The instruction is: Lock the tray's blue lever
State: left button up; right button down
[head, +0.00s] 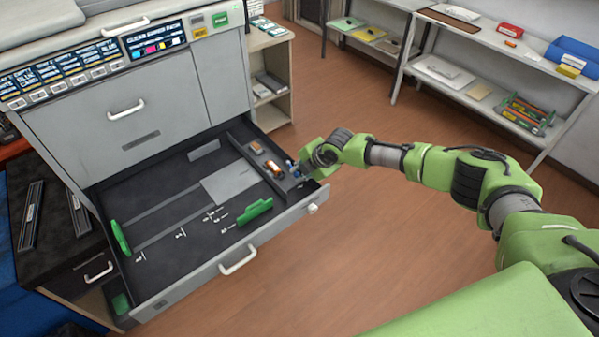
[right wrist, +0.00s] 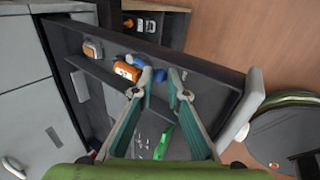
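The open tray (head: 190,245) is a dark drawer pulled out from the grey printer. A small blue lever (head: 293,167) shows at the tray's right side, beside an orange part (head: 273,168). In the right wrist view the blue lever (right wrist: 127,70) lies by the orange part (right wrist: 127,72), next to the left fingertip; part of it is hidden. My right gripper (right wrist: 160,77) is open over the narrow right compartment, with nothing visible between its fingers. In the head view my right gripper (head: 306,169) is partly hidden by its wrist. My left gripper is out of view.
Inside the tray are a green guide (head: 255,211) and another green guide (head: 120,237). A divider separates the right compartment. Shelves (head: 480,85) with boxes stand at the back right. A dark cabinet (head: 60,240) stands left of the tray. The wooden floor is clear.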

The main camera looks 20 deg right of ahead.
jog(key=p, duration=0.1)
jog(key=a+m+p, duration=0.1)
jog(key=shift+s+a+r+m+h+p, duration=0.1)
jog(key=shift+s+r+m+h+p, duration=0.05)
jog(key=shift+m+h+p, duration=0.2)
jog(key=shift+a+m+t+h+p, duration=0.3)
jog(key=shift+a+m+h+p, duration=0.15)
jog(key=shift+m+p, duration=0.2)
jog(key=shift+a+m+h, duration=0.3)
jog(key=shift+m, duration=0.1)
jog(key=shift+w+a+f+m+h, duration=0.1)
jog(key=shift+a+m+h, duration=0.25)
jog(key=shift+m, duration=0.25)
jog(key=shift+w+a+f+m+h, duration=0.1)
jog(key=shift+a+m+h, duration=0.25)
jog(key=shift+m, duration=0.25)
jog(key=shift+w+a+m+h, duration=0.15)
jog(key=shift+a+m+h, duration=0.15)
jog(key=shift+m, duration=0.3)
jog(key=shift+w+a+m+h, duration=0.2)
jog(key=shift+m+h, duration=0.1)
jog(key=shift+m, duration=0.3)
